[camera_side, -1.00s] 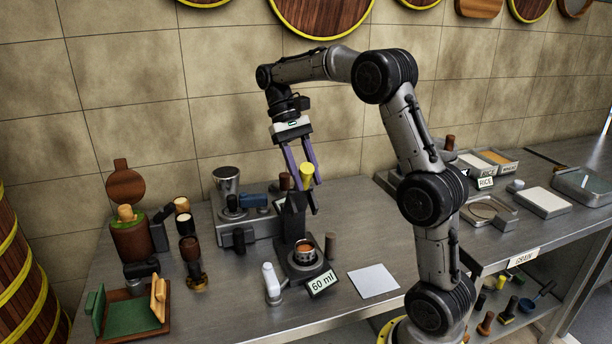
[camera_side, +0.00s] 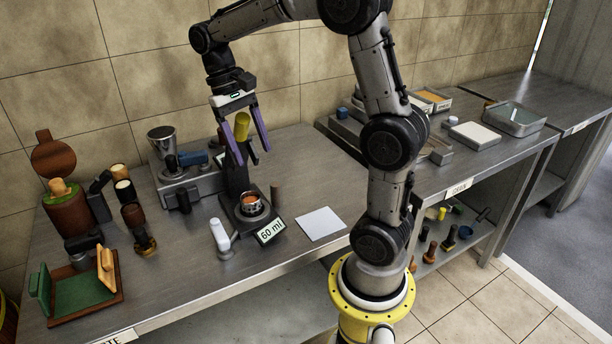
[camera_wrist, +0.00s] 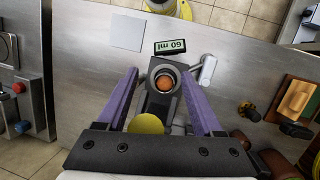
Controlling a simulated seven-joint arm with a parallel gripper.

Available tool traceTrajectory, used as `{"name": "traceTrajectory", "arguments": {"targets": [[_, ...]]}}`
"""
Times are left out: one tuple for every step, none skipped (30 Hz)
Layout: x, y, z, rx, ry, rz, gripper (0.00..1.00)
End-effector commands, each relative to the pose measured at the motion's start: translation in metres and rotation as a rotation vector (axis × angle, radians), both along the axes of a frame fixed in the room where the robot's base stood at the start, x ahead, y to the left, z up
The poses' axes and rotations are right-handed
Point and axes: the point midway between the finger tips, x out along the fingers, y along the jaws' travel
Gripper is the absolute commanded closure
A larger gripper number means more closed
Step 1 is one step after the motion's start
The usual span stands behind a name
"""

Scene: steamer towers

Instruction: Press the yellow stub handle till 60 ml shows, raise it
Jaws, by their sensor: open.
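The yellow stub handle (camera_side: 242,125) stands up from the top of a dark dispenser (camera_side: 237,178). In the wrist view the handle (camera_wrist: 146,123) shows as a yellow round end between the fingers, close to the palm. My gripper (camera_side: 253,156) is open, its two purple fingers pointing down on either side of the handle. The wrist view also shows the gripper (camera_wrist: 160,72) wide apart, with gaps beside the handle. A small metal cup (camera_side: 250,203) with orange-brown contents sits on the dispenser's base. A sign reading "60 ml" (camera_side: 271,231) stands in front of it.
A grey machine with a metal cup (camera_side: 162,139) stands behind left. A white square (camera_side: 320,223) lies on clear counter to the right.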

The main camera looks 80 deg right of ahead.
Motion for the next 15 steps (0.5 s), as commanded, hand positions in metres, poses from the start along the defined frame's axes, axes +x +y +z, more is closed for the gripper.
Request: {"name": "traceTrajectory", "arguments": {"targets": [[-0.004, 0.004, -0.004, -0.024, -0.024, 0.004, 0.32], [-0.006, 0.006, -0.007, -0.039, -0.040, 0.004, 0.32], [-0.008, 0.008, -0.011, -0.059, -0.059, 0.004, 0.32], [-0.010, 0.010, -0.014, -0.073, -0.072, 0.004, 0.32], [-0.012, 0.011, -0.016, -0.087, -0.088, 0.005, 0.32], [-0.013, 0.013, -0.020, -0.106, -0.104, 0.004, 0.32], [-0.014, 0.014, -0.023, -0.118, -0.119, 0.005, 0.32], [-0.016, 0.015, -0.026, -0.132, -0.131, 0.004, 0.32], [-0.017, 0.017, -0.029, -0.149, -0.148, 0.005, 0.32], [-0.018, 0.018, -0.032, -0.160, -0.162, 0.004, 0.32], [-0.019, 0.019, -0.035, -0.174, -0.174, 0.005, 0.32], [-0.020, 0.020, -0.038, -0.190, -0.190, 0.005, 0.32], [-0.017, 0.020, -0.030, -0.188, -0.192, 0.001, 0.32], [-0.016, 0.020, -0.025, -0.188, -0.192, 0.000, 0.32], [-0.016, 0.021, -0.019, -0.188, -0.190, 0.000, 0.32]]}}
